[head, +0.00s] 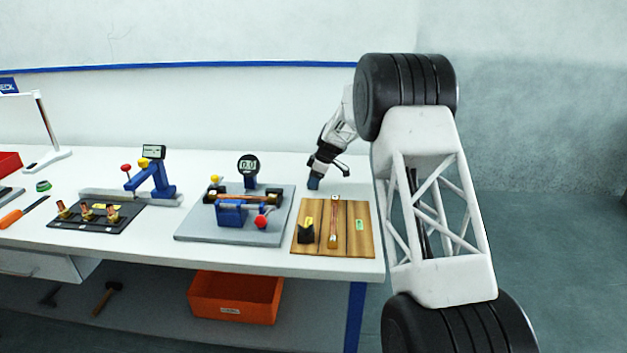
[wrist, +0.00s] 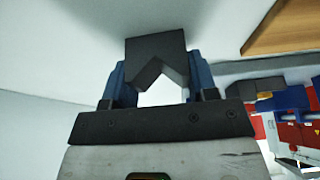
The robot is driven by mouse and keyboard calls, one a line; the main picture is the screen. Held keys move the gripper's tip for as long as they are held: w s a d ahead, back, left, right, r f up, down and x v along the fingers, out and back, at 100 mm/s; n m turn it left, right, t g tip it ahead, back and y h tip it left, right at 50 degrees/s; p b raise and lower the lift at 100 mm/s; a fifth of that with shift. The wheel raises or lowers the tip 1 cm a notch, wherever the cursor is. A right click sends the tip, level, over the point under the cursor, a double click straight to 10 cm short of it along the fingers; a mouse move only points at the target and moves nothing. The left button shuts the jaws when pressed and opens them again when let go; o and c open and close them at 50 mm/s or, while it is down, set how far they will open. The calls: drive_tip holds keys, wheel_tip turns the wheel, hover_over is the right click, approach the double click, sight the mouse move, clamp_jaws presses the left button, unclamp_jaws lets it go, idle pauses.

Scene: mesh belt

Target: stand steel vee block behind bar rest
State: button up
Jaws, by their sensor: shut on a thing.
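My gripper (head: 314,183) is low over the white bench, just behind the wooden board. In the wrist view its blue fingers (wrist: 152,85) are shut on the steel vee block (wrist: 155,58), a dark grey block with a V notch facing the gripper. In the head view the fingers mostly hide it, and contact with the bench cannot be told. On the wooden board (head: 358,244) lie a black notched block (head: 305,235) with a yellow label and a long slim brass-coloured bar (head: 333,228). I cannot tell for certain which part is the bar rest.
Left of the board, a grey plate (head: 190,236) carries a blue fixture (head: 231,213) with a bar, a red knob and a dial gauge (head: 248,165). Further left are a black tray (head: 75,222) and a blue stand (head: 153,181). Bare bench lies behind the board.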

idle(0.3)
drive_tip(key=o, duration=1.3)
drive_tip(key=shift+f, duration=0.1)
drive_tip(key=shift+v, duration=6.1)
